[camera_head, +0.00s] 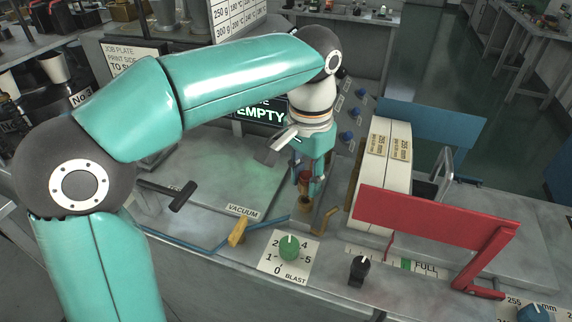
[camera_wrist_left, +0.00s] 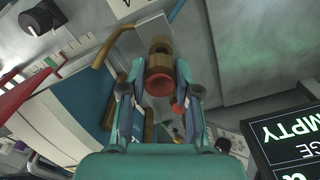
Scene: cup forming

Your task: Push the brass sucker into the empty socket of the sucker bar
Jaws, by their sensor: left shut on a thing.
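My left gripper (camera_head: 308,187) points down over the bench, beside the white blocks. In the left wrist view its two fingers (camera_wrist_left: 159,72) are closed around the brass sucker (camera_wrist_left: 158,48), whose red cup (camera_wrist_left: 160,85) faces the camera. The sucker (camera_head: 305,203) shows as a small brass and reddish piece between the fingers in the head view. A second small red piece (camera_wrist_left: 177,108) shows behind the gripper. I cannot clearly make out the sucker bar or its empty socket; the fingers and arm cover much of that area. My right gripper is out of view.
A red guard plate (camera_head: 430,222) and a blue one (camera_head: 430,125) flank the white blocks (camera_head: 390,150). In front are a green blast knob (camera_head: 289,247), a black knob (camera_head: 359,268) and a brass lever (camera_head: 238,232). A screen reading EMPTY (camera_head: 262,112) stands behind.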

